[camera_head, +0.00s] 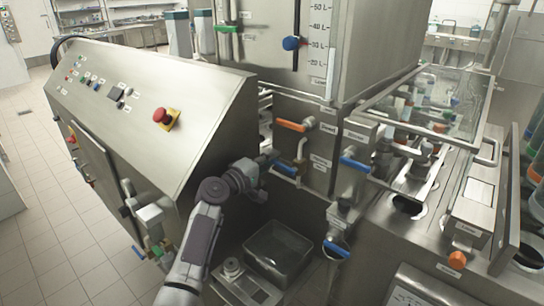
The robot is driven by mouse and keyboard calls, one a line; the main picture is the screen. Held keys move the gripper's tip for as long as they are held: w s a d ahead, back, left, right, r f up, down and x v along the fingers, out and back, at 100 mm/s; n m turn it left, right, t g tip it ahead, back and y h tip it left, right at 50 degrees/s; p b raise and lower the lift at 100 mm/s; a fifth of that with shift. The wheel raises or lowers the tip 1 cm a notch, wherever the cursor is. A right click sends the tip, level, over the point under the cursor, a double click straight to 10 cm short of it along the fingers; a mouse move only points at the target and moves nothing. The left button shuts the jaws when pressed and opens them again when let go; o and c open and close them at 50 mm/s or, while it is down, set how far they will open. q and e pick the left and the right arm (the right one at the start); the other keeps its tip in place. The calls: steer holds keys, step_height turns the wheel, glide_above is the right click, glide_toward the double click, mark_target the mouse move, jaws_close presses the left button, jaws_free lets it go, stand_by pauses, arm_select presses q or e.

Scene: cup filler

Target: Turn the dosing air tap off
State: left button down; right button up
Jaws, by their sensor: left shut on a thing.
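My left gripper (267,163) reaches in from the bottom and is shut on a small blue tap handle (286,168) on the front panel of the machine, below an orange lever (290,125). Part of the handle is hidden by the gripper. Another blue lever (355,164) sits to its right, and a further blue lever (337,248) is lower down. The labels by the taps are too small to read, so I cannot tell by name which is the dosing air tap. My right gripper is out of view.
A slanted control panel (150,85) with a red emergency button (160,115) stands left of my arm. A tank (290,60) with a level scale rises behind the taps. Tiled floor is free at left.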

arm_select(q)
steer(key=shift+f+n, duration=0.55)
steer(key=shift+n, duration=0.25)
steer(key=c, duration=1.1)
jaws_free()
steer(key=shift+c, duration=0.2)
steer(key=v, duration=1.2)
